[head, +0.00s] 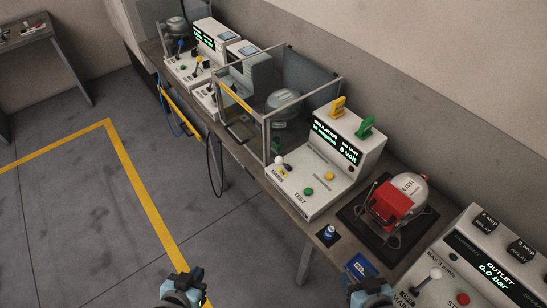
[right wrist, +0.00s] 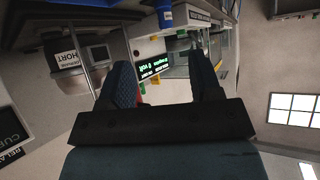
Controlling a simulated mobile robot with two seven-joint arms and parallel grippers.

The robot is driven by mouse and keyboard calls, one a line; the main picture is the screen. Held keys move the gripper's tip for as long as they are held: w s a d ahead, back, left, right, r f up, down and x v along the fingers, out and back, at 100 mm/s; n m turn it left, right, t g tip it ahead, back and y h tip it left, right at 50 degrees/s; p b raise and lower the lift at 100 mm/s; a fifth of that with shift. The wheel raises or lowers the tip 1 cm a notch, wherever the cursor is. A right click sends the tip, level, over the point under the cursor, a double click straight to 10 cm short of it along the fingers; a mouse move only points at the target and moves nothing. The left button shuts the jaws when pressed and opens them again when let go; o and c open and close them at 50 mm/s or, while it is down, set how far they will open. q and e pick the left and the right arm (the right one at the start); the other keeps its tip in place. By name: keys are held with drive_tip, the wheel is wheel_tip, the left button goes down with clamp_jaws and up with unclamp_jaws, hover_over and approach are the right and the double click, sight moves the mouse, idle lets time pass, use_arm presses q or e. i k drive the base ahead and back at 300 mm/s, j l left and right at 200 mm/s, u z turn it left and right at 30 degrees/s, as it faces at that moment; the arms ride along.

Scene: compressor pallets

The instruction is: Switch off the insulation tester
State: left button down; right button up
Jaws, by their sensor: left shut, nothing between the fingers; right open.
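A green button (head: 308,191) is by the word TEST. The lit display also shows in the right wrist view (right wrist: 153,68). My left gripper (head: 182,280) is shut and empty over the floor, in front of the bench. My right gripper (head: 371,288) is open and empty at the bottom; it also shows in the right wrist view (right wrist: 165,85).
A glass enclosure (head: 262,105) stands left of the tester. A red and silver compressor (head: 395,203) sits on a black mat to its right. Another console (head: 478,265) reads 0.0 bar. A blue-capped item (head: 329,232) is near the bench's front edge. The floor at left is clear.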

sight(279, 160)
drive_tip(key=j+z, duration=0.1)
drive_tip(key=j, duration=2.85)
